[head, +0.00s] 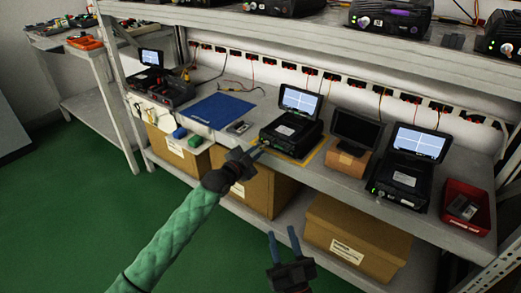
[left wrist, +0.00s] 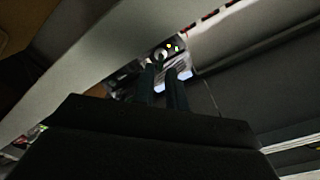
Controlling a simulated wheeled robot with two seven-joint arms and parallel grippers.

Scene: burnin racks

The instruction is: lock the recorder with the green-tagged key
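A recorder (head: 290,134) with its screen (head: 299,101) raised and lit stands on a yellow-edged mat on the bench. My left gripper (head: 257,150) is at the recorder's front left corner, its fingertips close to the front face. The left wrist view shows its two fingers (left wrist: 164,88) close together with a narrow gap, pointing at a panel with a round fitting (left wrist: 161,54) and small yellow and green spots. I cannot tell whether a key is between the fingers. I cannot make out a green tag. My right gripper (head: 283,243) is open and empty, low in front of the bench.
A dark monitor (head: 357,131), a second lit recorder (head: 404,170) and a red bin (head: 466,208) stand to the right. Cardboard boxes (head: 350,235) fill the lower shelf; more devices sit overhead.

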